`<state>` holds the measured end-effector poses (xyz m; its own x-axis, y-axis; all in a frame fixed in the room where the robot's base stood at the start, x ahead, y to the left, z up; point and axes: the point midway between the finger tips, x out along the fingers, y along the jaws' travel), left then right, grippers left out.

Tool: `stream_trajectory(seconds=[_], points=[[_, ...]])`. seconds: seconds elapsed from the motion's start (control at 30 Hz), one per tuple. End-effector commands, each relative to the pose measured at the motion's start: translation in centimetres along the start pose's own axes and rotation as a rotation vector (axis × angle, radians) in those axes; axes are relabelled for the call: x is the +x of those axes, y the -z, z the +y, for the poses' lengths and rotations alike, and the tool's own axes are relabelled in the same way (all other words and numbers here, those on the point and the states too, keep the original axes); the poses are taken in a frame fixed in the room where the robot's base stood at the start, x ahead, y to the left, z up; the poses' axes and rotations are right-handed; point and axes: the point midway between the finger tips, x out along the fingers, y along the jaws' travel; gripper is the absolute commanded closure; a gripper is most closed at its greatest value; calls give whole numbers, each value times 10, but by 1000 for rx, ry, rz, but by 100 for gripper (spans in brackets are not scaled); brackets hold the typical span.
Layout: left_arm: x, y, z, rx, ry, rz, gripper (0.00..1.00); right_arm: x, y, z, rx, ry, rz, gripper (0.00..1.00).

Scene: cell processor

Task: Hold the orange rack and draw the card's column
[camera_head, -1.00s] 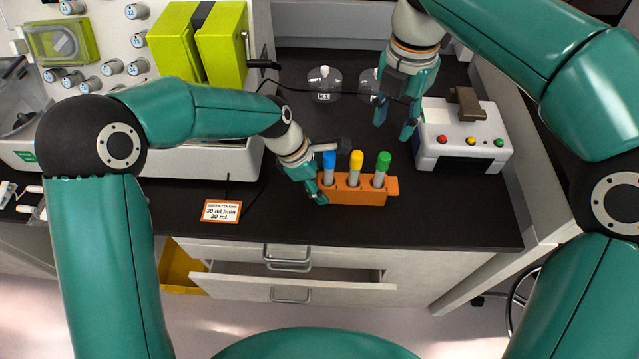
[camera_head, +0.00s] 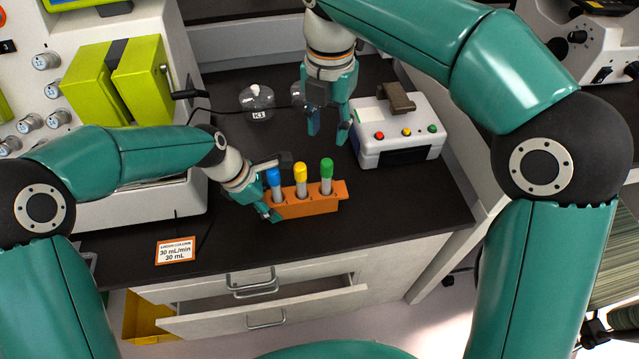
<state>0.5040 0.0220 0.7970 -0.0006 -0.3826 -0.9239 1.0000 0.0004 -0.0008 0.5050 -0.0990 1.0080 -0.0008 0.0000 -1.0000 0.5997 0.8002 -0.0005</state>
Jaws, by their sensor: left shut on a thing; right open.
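The orange rack (camera_head: 318,206) stands on the dark counter near its front edge. It holds three upright columns in a row: blue-capped (camera_head: 274,180) at left, yellow-capped (camera_head: 301,174) in the middle, green-capped (camera_head: 327,170) at right. My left gripper (camera_head: 268,192) is shut on the rack's left end, beside the blue-capped column. My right gripper (camera_head: 329,134) is open and empty, behind the rack and above the counter. The card (camera_head: 176,251) lies to the left of the rack; it reads 30 mL/min and 30 mL, with its top line too small to read surely.
A white device (camera_head: 385,148) with red, yellow and green buttons stands behind and right of the rack. A flask marked K1 (camera_head: 257,103) stands behind. A drawer (camera_head: 262,305) is partly open below the counter. Bare counter (camera_head: 400,200) lies right of the rack.

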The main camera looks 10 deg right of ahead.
Motion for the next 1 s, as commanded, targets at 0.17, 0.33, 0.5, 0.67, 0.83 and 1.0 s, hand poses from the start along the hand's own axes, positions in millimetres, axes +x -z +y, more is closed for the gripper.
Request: stream_trajectory(seconds=[0.17, 0.33, 0.5, 0.67, 0.83, 1.0], points=[[0, 0, 0, 0, -1, 0, 100, 1, 0, 0, -8, 0, 0, 48], [0, 0, 0, 0, -1, -1, 100, 13, 0, 0, -103, 1, 1, 48], [0, 0, 0, 0, -1, -1, 100, 19, 0, 0, -121, 1, 1, 48], [0, 0, 0, 0, -1, -1, 100, 32, 0, 0, -121, 2, 2, 48], [0, 0, 0, 0, -1, -1, 100, 54, 0, 0, -120, 1, 2, 48], [0, 0, 0, 0, -1, -1, 100, 77, 0, 0, -120, 1, 1, 48]])
